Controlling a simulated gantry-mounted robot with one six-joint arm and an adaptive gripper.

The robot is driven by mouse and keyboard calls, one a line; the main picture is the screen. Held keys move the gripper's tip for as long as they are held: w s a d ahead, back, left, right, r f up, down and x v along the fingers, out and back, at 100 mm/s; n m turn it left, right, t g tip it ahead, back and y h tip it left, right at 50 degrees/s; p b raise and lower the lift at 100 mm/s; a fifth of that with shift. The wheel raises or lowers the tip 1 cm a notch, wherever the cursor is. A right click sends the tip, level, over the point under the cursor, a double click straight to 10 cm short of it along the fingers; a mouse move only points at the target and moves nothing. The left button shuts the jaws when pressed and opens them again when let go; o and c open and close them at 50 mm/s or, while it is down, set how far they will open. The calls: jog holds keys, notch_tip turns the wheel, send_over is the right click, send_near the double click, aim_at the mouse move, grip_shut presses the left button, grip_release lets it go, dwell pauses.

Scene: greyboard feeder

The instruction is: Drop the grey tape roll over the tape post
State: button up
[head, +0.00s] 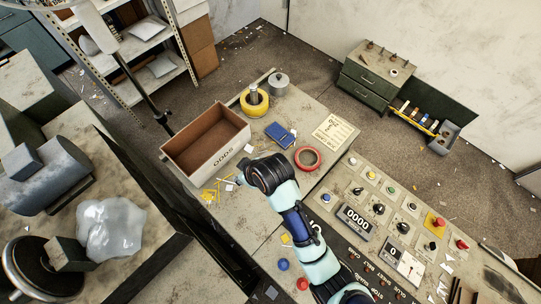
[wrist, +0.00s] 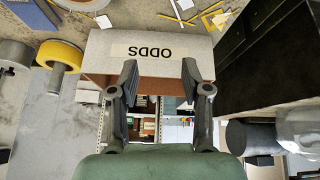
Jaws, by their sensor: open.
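A yellow tape roll (head: 255,106) sits around an upright metal post (head: 253,91) at the far end of the bench; both also show at the left of the wrist view, the roll (wrist: 60,58) and the post (wrist: 50,84). A plain grey cylinder (head: 279,83) with a small knob on top stands beside them; I cannot tell whether it is the grey tape roll. I make out no other grey roll. My gripper (wrist: 160,74) is open with nothing between its fingers, facing the ODDS box. In the head view its fingers are mostly hidden behind the wrist.
The brown ODDS box (head: 228,158) stands on the bench (head: 280,122) just beyond my gripper. A red ring (head: 308,158), a blue item (head: 281,134) and a printed sheet (head: 332,133) lie right of it. A control panel (head: 395,222) runs along the right.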

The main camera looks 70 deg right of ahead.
jog(key=shift+m+g+y, duration=0.4)
jog(key=shift+m+g, duration=0.2)
jog(key=shift+g, duration=0.3)
jog(key=s+d+f, duration=0.1)
jog(key=s+d, duration=0.1)
jog(key=s+d+f, duration=0.1)
jog(key=s+f, duration=0.1)
jog(key=s+d+f, duration=0.2)
jog(key=s, duration=0.1)
jog(key=shift+d+f, duration=0.2)
jog(key=shift+d, duration=0.1)
jog(key=shift+w+x, duration=0.15)
jog(key=shift+x, duration=1.8)
jog(key=shift+w+x, duration=0.1)
jog(key=shift+x, duration=1.9)
jog(key=shift+a+r, duration=0.1)
jog(key=shift+a, duration=0.1)
grip_shut()
